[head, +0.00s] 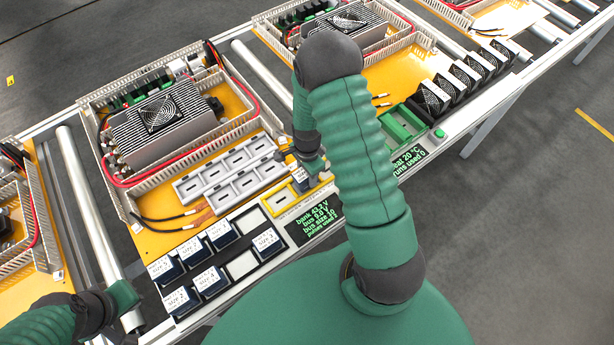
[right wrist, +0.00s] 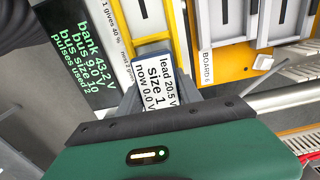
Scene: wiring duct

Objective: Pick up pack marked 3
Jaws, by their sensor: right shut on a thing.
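My right gripper (head: 303,180) is partly hidden by my own arm in the head view. It is shut on a dark pack whose white label reads "lead 20.5 V, size 1, now 0.0 V" in the right wrist view (right wrist: 155,82). The pack is at the yellow-framed holder (head: 270,212); I cannot tell whether it is seated or raised. Several dark blue packs with white labels stand in the rack at the front, including one at its right end (head: 267,243). Their small numbers are hard to read, so I cannot single out pack 3. My left gripper (head: 130,312) is at lower left, its fingers unclear.
A grey slotted tray (head: 230,172) lies behind the holder, beside the ducted board with a finned unit (head: 160,118). A display (head: 318,222) reads bank 43.2 V, bus 9.0 V. Black fan units (head: 460,82) line the right. The rack has bare white spots (head: 243,264).

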